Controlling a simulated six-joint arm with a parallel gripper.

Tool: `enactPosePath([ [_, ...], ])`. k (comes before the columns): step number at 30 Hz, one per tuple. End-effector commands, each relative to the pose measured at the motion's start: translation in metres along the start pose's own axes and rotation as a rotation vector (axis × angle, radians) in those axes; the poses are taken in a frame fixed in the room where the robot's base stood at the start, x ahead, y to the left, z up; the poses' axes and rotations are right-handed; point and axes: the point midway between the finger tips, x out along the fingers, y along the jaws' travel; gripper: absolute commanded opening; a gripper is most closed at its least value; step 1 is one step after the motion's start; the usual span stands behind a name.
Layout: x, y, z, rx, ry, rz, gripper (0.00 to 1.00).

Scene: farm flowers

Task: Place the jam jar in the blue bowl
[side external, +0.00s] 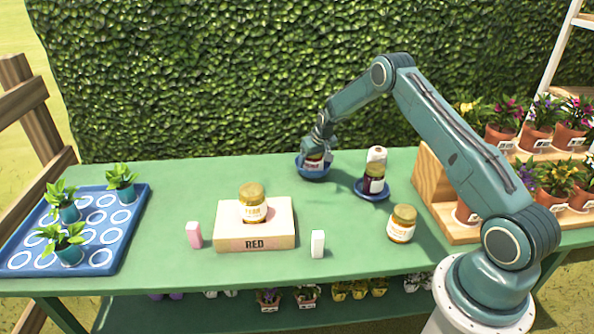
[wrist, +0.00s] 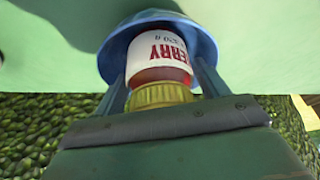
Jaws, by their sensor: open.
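A jam jar with a gold lid and a white label ending in "ERRY" (wrist: 158,50) sits inside the blue bowl (wrist: 203,42) in the wrist view. In the side external view the jar (side external: 312,163) is partly hidden by my gripper (side external: 317,152), and the blue bowl (side external: 314,175) stands at the back middle of the green table. My gripper's fingers also show in the wrist view (wrist: 162,84), one on each side of the jar near its lid. The gripper is open, with the jar between the fingers. Whether the jar touches the bowl's bottom is hard to see.
A yellow jar (side external: 253,206) is on the RED box (side external: 265,236). Another jar (side external: 402,223), pink block (side external: 194,235) and white block (side external: 317,244) stand nearer the front.

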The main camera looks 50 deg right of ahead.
Motion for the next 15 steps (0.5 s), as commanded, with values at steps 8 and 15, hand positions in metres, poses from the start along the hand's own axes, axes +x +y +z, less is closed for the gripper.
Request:
enactPosePath([
  [8, -0.021, 0.0, -0.001, 0.0, 0.001, 0.0, 0.73],
  [15, -0.051, 0.0, -0.001, 0.0, 0.001, 0.0, 0.73],
])
